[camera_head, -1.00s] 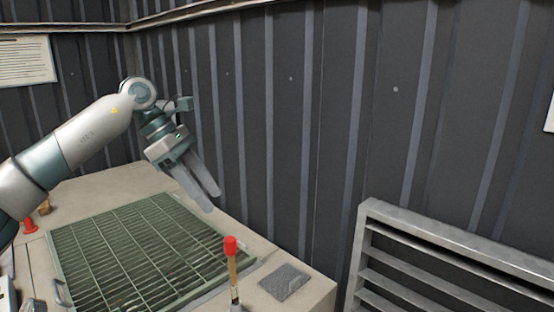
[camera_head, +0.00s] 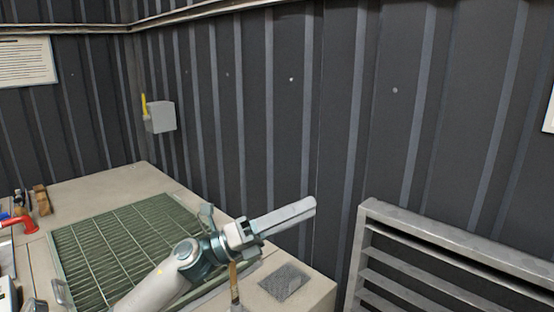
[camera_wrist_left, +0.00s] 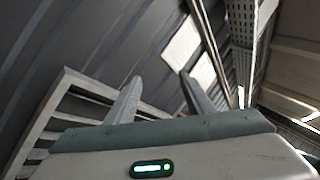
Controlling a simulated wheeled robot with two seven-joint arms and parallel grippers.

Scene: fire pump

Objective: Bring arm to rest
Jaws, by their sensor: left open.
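My left arm comes in from the bottom of the head view, and its left gripper (camera_head: 298,212) points right, above the right end of the bench. In the left wrist view the two fingers (camera_wrist_left: 160,88) stand apart with nothing between them. The gripper is open and empty. Behind the fingers in that view are the ribbed wall and the louvred frame. My right gripper is in neither view.
A pale bench (camera_head: 110,185) with a green grating (camera_head: 120,245) lies below the arm. A brown-handled tool (camera_head: 234,285) stands close by the arm. A grey louvred frame (camera_head: 450,240) is at right. A grey box (camera_head: 160,117) hangs on the dark ribbed wall (camera_head: 340,110).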

